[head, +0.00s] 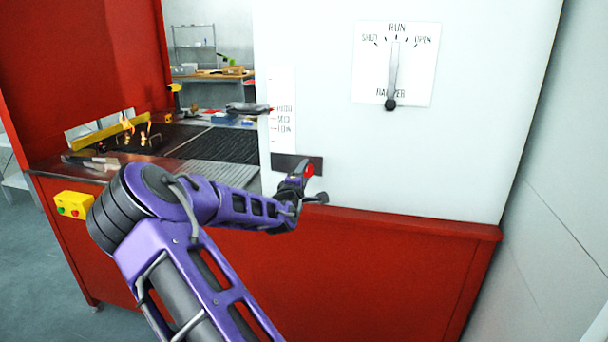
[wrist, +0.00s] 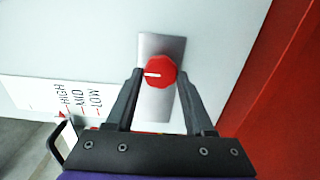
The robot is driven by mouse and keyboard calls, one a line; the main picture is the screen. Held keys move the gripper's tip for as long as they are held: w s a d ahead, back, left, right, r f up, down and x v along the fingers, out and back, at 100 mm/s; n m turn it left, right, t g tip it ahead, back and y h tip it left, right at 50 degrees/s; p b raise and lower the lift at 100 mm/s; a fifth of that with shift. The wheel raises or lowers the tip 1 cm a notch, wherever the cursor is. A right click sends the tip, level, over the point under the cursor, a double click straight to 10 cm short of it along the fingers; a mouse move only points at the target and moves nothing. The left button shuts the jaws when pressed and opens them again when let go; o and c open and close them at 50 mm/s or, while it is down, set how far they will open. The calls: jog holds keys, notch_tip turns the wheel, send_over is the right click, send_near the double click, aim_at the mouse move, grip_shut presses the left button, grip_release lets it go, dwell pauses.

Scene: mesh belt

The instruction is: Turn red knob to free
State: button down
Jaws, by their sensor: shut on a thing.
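The red knob (wrist: 159,72) is an eight-sided dial with a white line that points left in the wrist view. It sits on a grey plate (wrist: 165,44) on the white wall panel. In the head view a small part of the knob (head: 310,170) shows past my gripper (head: 303,178). In the wrist view my gripper (wrist: 160,76) has one finger on each side of the knob and is shut on it. I see no lettering around the knob.
A HIGH, MID, LOW scale (head: 283,110) is above the plate, with a dark lever (head: 248,108) at its left. A damper dial with a grey pointer (head: 393,75) is higher right. A red ledge (head: 400,222) runs below. A mesh belt (head: 215,143) lies left.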

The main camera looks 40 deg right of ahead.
jog(key=shift+c, duration=1.3)
grip_release()
jog(key=v, duration=1.7)
jog(key=shift+s+p, duration=0.2)
jog(key=shift+p, duration=0.2)
jog(key=shift+a, duration=0.1)
jog(key=shift+w+a, duration=0.1)
